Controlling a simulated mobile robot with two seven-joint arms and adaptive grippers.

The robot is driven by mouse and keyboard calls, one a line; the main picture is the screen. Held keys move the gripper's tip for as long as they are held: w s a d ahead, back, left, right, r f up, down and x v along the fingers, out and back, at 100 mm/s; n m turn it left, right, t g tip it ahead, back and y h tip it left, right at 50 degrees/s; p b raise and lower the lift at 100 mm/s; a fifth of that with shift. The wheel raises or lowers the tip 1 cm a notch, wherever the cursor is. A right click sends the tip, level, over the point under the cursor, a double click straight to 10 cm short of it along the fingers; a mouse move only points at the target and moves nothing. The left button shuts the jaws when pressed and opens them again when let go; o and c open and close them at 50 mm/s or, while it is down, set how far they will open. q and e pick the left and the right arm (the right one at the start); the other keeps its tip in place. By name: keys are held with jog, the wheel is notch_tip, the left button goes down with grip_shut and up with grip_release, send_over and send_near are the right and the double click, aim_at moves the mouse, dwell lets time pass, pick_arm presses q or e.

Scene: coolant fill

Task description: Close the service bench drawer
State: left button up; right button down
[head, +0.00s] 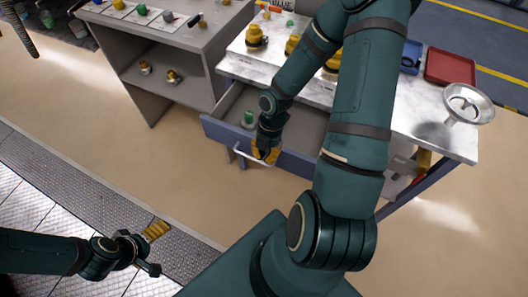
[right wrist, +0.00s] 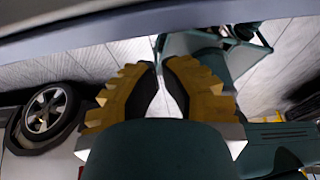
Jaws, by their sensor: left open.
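The service bench drawer (head: 222,131) is pulled out from under the marble-topped bench. Its front is blue-grey with a pale bar handle (head: 247,158). A small green-topped item (head: 248,119) stands inside it. My right gripper (head: 266,154) is at the handle's right part, with its yellow fingers pointing down in front of the drawer. In the right wrist view its fingertips (right wrist: 158,68) are close together with a narrow gap; whether the handle lies between them is unclear. My left gripper (head: 158,231) is open and empty, low at the left, away from the drawer.
The bench top (head: 415,120) holds yellow items, a red tray (head: 450,67) and a silver funnel-like dish (head: 467,103). A grey shelf unit (head: 160,75) stands left of the drawer. My right arm hides part of the bench. The beige floor in front is clear.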

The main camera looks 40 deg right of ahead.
jog(key=b+x, duration=0.1)
jog(key=x, duration=0.5)
jog(key=shift+b, duration=0.35)
jog(key=w+d+p, duration=0.1)
jog(key=d, duration=0.1)
jog(key=w+d+p, duration=0.1)
jog(key=d+p, duration=0.1)
jog(key=d, duration=0.1)
jog(key=w+d+p, duration=0.1)
jog(key=d, duration=0.2)
jog(key=shift+w+p, duration=0.15)
jog(key=shift+p, duration=0.25)
jog(key=shift+w+d, duration=0.1)
jog(key=shift+d, duration=0.15)
